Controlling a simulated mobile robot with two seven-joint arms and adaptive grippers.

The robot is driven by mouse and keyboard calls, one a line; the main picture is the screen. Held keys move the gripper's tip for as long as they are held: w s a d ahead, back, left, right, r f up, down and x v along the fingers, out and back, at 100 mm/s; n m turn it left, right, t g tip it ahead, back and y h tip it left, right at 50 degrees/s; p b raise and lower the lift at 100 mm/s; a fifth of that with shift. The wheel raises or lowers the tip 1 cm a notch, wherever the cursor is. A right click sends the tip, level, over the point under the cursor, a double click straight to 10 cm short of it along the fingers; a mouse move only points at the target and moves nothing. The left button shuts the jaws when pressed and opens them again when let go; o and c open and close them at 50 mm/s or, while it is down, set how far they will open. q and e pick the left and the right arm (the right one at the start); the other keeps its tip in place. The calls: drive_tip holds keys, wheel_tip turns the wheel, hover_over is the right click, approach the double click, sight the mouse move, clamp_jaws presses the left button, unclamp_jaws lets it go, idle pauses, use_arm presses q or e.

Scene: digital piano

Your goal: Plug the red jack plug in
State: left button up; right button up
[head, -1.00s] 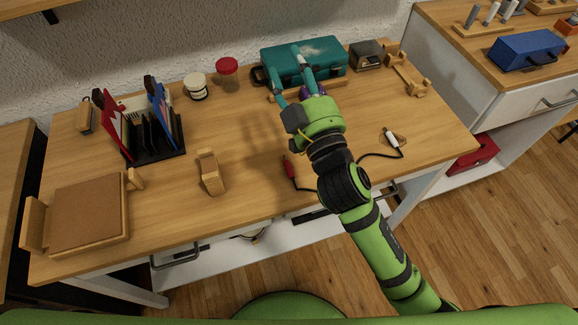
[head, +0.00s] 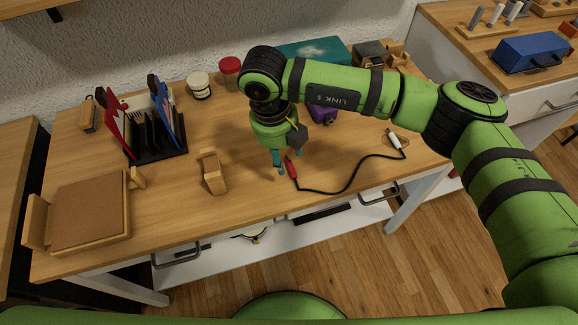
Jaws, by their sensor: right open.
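The red jack plug (head: 291,168) lies on the wooden table near its front edge, on one end of a black cable (head: 335,192). The cable's other end has a white plug (head: 393,139). My right gripper (head: 288,163) points down at the red plug, with its teal fingers open, one to either side of it in the picture. I cannot tell whether the fingers touch the plug. A purple object (head: 323,113) stands behind the gripper, partly hidden by my arm; no socket can be made out on it. My left gripper is out of view.
A wooden block stand (head: 212,172) is left of the gripper. A black rack (head: 157,150) with red and blue items stands further left. A teal case (head: 318,50), a white jar (head: 199,86) and a red-lidded jar (head: 229,72) are at the back. The front middle is mostly clear.

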sight(290, 172)
drive_tip(key=shift+w+d+f, duration=0.15)
drive_tip(key=shift+w+d, duration=0.1)
drive_tip(key=shift+d, duration=0.15)
wheel_tip(290, 172, down, 5)
drive_tip(key=shift+d+f+p, duration=0.15)
drive_tip(key=shift+f+p, duration=0.05)
drive_tip(key=shift+p, duration=0.75)
drive_tip(key=shift+w+f, duration=0.1)
drive_tip(key=shift+f, duration=0.45)
clamp_jaws()
